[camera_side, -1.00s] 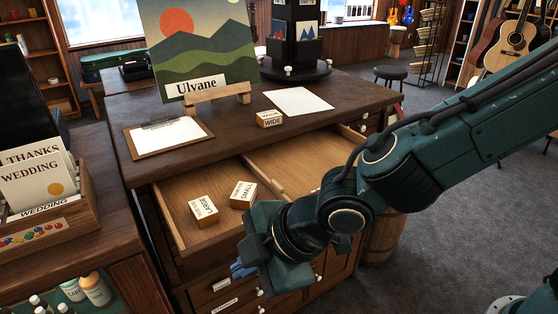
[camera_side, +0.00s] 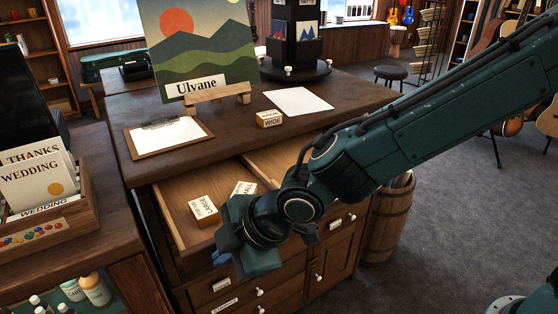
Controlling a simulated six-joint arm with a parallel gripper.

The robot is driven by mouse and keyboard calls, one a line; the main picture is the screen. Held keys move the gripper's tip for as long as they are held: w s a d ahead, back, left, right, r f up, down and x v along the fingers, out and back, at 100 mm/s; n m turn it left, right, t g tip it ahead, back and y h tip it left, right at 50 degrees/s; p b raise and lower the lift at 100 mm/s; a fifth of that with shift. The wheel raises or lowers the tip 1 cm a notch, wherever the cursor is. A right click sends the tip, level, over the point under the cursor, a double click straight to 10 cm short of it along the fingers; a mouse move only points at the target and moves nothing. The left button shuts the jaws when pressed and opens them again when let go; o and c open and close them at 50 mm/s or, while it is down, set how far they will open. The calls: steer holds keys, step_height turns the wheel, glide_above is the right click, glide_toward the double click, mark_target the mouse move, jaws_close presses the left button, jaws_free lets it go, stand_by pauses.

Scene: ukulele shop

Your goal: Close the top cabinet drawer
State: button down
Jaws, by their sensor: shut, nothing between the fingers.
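The top drawer (camera_side: 172,216) of the dark wooden cabinet (camera_side: 215,148) is pulled open in the side view. Two small wooden blocks lie in it: one marked LARGE (camera_side: 204,210) and one marked SMALL (camera_side: 245,188), now partly covered by my arm. My gripper (camera_side: 222,258) is shut and empty. It appears in front of the drawer's front edge, over the lower right of the open drawer. It hides much of the drawer front, and I cannot tell whether it touches it.
The cabinet top holds a clipboard (camera_side: 168,136), a WIDE block (camera_side: 269,118), a paper sheet (camera_side: 297,101) and a painting (camera_side: 197,45) on a stand. A side counter with a card box (camera_side: 60,226) stands left. A barrel (camera_side: 388,222) stands right of the cabinet.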

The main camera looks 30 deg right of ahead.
mark_target(193, 205)
steer(key=shift+w, duration=0.1)
steer(key=w, duration=1.8)
steer(key=shift+w, duration=0.2)
steer(key=shift+s, duration=0.15)
steer(key=shift+s, duration=2)
steer(key=v, duration=0.8)
steer(key=shift+w, duration=0.15)
steer(key=shift+v, duration=1)
steer(key=shift+d, duration=0.1)
